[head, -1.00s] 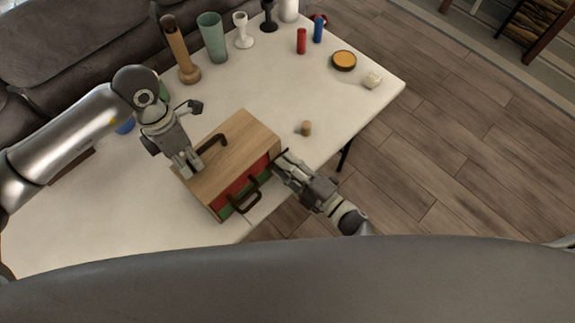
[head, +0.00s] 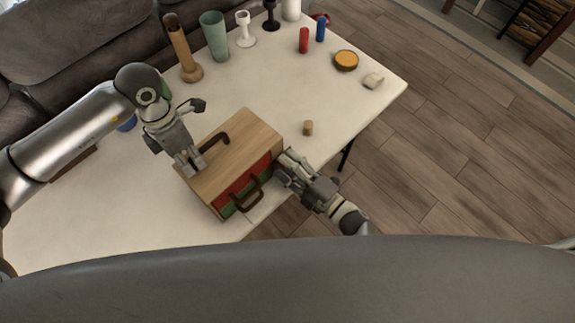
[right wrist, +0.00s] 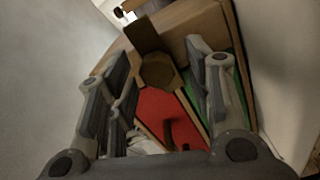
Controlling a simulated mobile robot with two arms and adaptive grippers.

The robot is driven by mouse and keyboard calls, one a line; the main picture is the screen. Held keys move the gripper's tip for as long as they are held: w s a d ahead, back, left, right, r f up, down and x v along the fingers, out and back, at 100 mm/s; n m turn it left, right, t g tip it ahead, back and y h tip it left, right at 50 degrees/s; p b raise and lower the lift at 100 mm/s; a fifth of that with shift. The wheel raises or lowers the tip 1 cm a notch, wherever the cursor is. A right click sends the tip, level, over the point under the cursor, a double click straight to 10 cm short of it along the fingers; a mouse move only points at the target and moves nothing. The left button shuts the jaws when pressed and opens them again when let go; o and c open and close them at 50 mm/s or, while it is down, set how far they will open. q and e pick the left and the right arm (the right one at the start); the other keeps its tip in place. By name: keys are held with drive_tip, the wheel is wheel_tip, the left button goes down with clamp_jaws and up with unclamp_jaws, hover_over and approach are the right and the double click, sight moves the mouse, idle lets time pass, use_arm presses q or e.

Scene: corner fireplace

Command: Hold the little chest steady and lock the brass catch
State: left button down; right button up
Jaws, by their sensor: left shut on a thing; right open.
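The little chest (head: 247,143) is a wooden box with a red and green front, a dark handle (head: 214,142) on top and another dark handle (head: 246,194) in front. My left gripper (head: 193,168) is shut at the near end of the top handle, fingers pointing down; the exact contact is too small to make out. My right gripper (head: 282,163) is open at the chest's right end. In the right wrist view, the brass catch (right wrist: 157,71), a dull brown-gold piece with a flat plate, shows between and beyond its spread fingers. I cannot tell whether they touch it. In the head view the catch is hidden.
The chest stands at the near edge of a white table (head: 125,205). A small cork-like piece (head: 308,128) lies behind it. A wooden vase (head: 181,50), a green cup (head: 214,36), candlesticks, small cylinders and an orange-topped round tin (head: 346,61) stand farther back.

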drive_tip(key=v, duration=1.2)
use_arm(q)
drive_tip(key=shift+a, duration=0.1)
drive_tip(key=c, duration=1.3)
unclamp_jaws()
drive_tip(key=shift+c, duration=0.2)
use_arm(e)
drive_tip(key=shift+a, duration=0.15)
use_arm(q)
drive_tip(key=o, duration=0.6)
drive_tip(key=shift+c, duration=0.2)
drive_tip(key=shift+w+r, duration=0.1)
